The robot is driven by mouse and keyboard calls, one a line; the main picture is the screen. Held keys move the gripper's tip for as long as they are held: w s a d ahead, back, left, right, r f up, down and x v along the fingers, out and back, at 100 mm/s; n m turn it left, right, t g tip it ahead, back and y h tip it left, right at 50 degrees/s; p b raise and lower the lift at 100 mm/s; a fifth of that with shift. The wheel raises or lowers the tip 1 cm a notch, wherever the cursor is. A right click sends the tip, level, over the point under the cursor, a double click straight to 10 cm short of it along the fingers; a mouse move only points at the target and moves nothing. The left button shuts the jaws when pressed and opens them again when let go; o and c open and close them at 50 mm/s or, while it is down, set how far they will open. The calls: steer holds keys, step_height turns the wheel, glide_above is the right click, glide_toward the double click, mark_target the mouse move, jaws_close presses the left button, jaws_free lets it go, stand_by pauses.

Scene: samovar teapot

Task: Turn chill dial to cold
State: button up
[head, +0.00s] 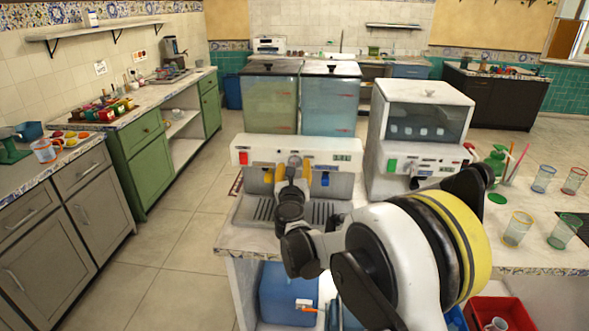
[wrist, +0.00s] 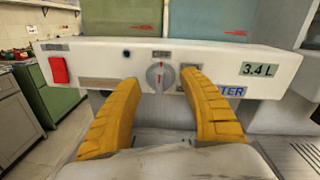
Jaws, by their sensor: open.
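A round grey dial (wrist: 160,76) with a red pointer line sits mid-panel in the wrist view. Its pointer looks roughly upright, and the small label above it is too small to read. My gripper (wrist: 161,84) is open, with one yellow finger at each side of the dial and a gap to it on both sides. Whether the fingertips reach the dial's depth I cannot tell. In the head view my gripper (head: 287,168) is in front of the drink dispenser's white panel (head: 323,143) and hides the dial there.
The panel has a red switch (wrist: 59,70) at left and a 3.4 L display (wrist: 259,69) at right. Two tanks, green (head: 271,100) and blue (head: 329,102), stand above it. A second machine (head: 418,125) is at right; glasses (head: 517,228) stand on the counter beyond.

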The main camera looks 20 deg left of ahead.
steer(key=shift+w+a, duration=0.1)
steer(key=shift+w, duration=0.25)
jaws_close()
